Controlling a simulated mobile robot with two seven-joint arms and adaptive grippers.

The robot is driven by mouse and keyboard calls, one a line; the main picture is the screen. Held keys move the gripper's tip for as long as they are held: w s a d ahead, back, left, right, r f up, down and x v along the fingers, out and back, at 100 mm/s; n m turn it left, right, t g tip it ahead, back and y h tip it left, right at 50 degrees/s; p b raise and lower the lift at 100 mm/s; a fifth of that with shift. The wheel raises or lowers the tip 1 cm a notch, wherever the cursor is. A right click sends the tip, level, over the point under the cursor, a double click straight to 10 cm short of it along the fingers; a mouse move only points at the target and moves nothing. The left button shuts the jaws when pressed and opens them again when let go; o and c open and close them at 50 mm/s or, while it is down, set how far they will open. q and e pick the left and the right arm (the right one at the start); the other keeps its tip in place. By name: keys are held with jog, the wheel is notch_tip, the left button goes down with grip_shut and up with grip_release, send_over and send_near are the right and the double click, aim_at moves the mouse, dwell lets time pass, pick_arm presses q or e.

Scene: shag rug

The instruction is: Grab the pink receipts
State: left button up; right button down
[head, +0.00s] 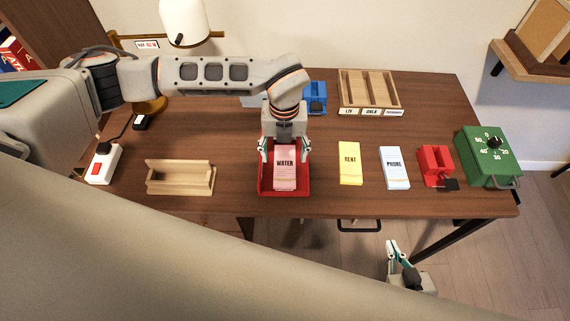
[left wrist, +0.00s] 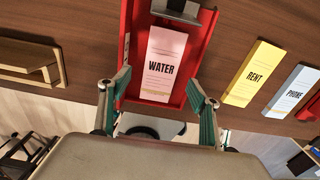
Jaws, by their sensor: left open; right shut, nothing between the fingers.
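The pink receipts (head: 285,176), a stack labelled WATER, lie in a red tray (head: 301,188) near the table's front edge. They also show in the left wrist view (left wrist: 160,68). My left gripper (head: 284,154) comes down over the tray from behind, its fingers open and spread on either side of the pink stack. In the left wrist view the left gripper (left wrist: 158,98) has nothing between its fingertips that I can see gripped. My right gripper (head: 393,246) is low in front of the table, off its edge, shut and empty.
Yellow RENT receipts (head: 349,163) and white PHONE receipts (head: 394,167) lie right of the tray. Further right are a red holder (head: 436,165) and a green dial box (head: 487,156). A wooden holder (head: 181,178) stands left; a three-slot wooden organiser (head: 370,93) stands behind.

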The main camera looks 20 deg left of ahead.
aim_at(285, 165)
pick_arm(q)
notch_tip(285, 165, down, 4)
jog(key=shift+f, duration=0.15)
jog(key=shift+c, duration=0.3)
jog(key=c, duration=1.1)
jog(key=shift+w, duration=0.1)
jog(key=shift+c, duration=0.2)
